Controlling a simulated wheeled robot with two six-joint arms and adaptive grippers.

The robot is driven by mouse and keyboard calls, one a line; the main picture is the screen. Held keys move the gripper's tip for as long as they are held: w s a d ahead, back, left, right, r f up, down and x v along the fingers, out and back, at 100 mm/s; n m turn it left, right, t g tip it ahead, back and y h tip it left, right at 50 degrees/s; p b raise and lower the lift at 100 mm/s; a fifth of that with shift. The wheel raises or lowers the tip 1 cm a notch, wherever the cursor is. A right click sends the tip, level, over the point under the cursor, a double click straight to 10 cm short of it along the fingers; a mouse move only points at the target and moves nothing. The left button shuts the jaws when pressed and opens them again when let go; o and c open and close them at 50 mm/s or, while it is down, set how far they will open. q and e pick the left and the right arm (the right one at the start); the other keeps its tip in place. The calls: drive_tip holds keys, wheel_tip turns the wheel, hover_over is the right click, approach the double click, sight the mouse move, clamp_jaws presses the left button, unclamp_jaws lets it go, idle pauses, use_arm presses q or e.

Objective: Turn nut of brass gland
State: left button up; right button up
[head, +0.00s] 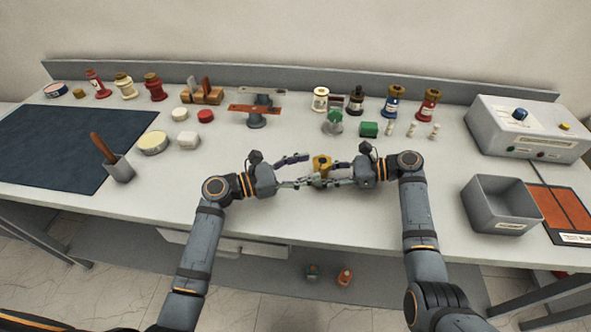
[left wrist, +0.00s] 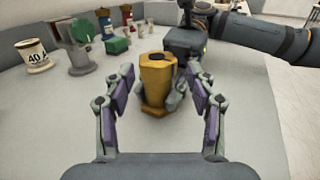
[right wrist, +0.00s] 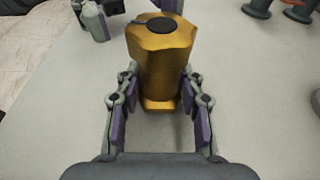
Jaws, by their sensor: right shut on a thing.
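The brass gland (head: 321,160) is a golden piece with a hexagonal head and a dark round opening on top, at the front middle of the table. My right gripper (head: 326,170) is shut on it from the right. In the right wrist view the gland (right wrist: 162,65) stands between the fingers, with a wider foot at its lower end. My left gripper (head: 306,171) is open and faces the gland from the left. In the left wrist view the gland (left wrist: 154,75) shows ahead between the spread fingers, apart from them. I cannot tell whether the gland touches the table.
A green-topped part (head: 334,121) and a green block (head: 369,129) stand behind the grippers. A grey bin (head: 499,205) and a control box (head: 528,128) are at right. The front table strip is clear.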

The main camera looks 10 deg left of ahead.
sight(314, 165)
use_arm(q)
drive_tip(key=v, duration=0.3)
drive_tip(key=shift+s+a, duration=0.15)
drive_tip(key=shift+a, duration=0.05)
drive_tip(key=shift+o, duration=1)
drive_tip(key=shift+s+a, duration=0.1)
drive_tip(key=shift+o, duration=0.4)
drive_tip(key=shift+s+a+n+t+y, duration=0.4)
drive_tip(key=shift+s+a+t, duration=0.3)
drive_tip(key=shift+s+a, duration=0.3)
drive_tip(key=shift+s+a+r, duration=0.15)
drive_tip(key=shift+a, duration=0.05)
drive_tip(key=x, duration=1.2)
drive_tip(key=shift+r, duration=0.1)
drive_tip(key=shift+c, duration=0.4)
